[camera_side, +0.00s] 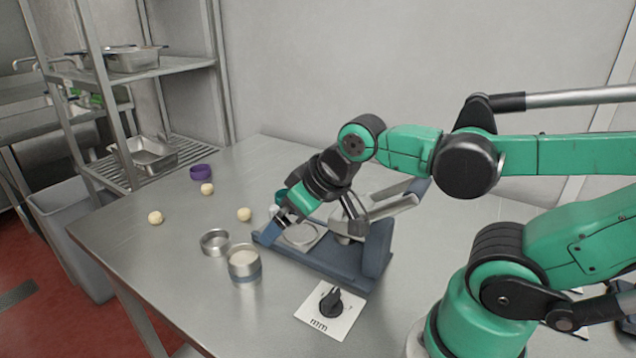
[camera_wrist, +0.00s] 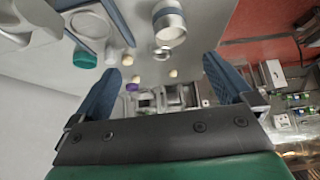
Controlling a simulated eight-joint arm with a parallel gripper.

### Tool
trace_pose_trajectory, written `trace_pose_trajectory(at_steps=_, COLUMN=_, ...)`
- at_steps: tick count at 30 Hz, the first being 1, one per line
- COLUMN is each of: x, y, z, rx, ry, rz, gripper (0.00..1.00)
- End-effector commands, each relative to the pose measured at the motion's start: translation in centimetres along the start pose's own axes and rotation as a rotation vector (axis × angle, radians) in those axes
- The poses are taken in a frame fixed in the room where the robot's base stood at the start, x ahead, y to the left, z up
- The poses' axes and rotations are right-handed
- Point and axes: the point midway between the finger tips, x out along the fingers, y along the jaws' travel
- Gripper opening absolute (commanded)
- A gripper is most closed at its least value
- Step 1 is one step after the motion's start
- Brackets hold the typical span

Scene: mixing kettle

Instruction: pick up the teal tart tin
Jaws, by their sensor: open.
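The teal tart tin (camera_wrist: 86,59) stands on the table at the left of the wrist view, beside the mixer base and outside my left-hand finger. In the side view only a small teal patch of it (camera_side: 281,196) shows behind my wrist; the rest is hidden. My gripper (camera_side: 273,232) is open above the front left part of the mixer base and points down and left. Its two blue fingers (camera_wrist: 161,66) are spread wide in the wrist view, with nothing held between them.
The blue-grey mixer (camera_side: 325,262) stands under my wrist. A steel ring tin (camera_side: 214,242) and a taller steel container (camera_side: 244,264) stand left of it. A purple tin (camera_side: 201,171) and several dough balls (camera_side: 244,214) lie farther back. A knob panel (camera_side: 331,304) is in front.

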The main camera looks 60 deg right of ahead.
Motion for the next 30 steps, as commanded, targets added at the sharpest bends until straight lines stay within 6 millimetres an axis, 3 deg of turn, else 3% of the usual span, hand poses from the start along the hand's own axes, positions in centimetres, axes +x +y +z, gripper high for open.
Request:
trace_pose_trajectory(at_steps=4, x=0.1, y=0.9, z=-1.5, rx=-0.001, ry=-0.019, rz=0.009, gripper=1.0)
trace_pose_trajectory(at_steps=8, x=1.0, y=2.9, z=-4.3, rx=-0.009, ry=-0.06, rz=0.021, gripper=1.0)
trace_pose_trajectory(at_steps=12, x=3.0, y=6.1, z=-7.3, rx=-0.024, ry=-0.11, rz=0.024, gripper=1.0)
trace_pose_trajectory(at_steps=18, x=7.4, y=11.9, z=-9.7, rx=-0.044, ry=-0.17, rz=0.01, gripper=1.0)
trace_pose_trajectory(at_steps=24, x=12.2, y=17.9, z=-9.4, rx=-0.063, ry=-0.209, rz=-0.019, gripper=1.0)
trace_pose_trajectory(at_steps=30, x=15.1, y=21.2, z=-8.1, rx=-0.078, ry=-0.224, rz=-0.041, gripper=1.0)
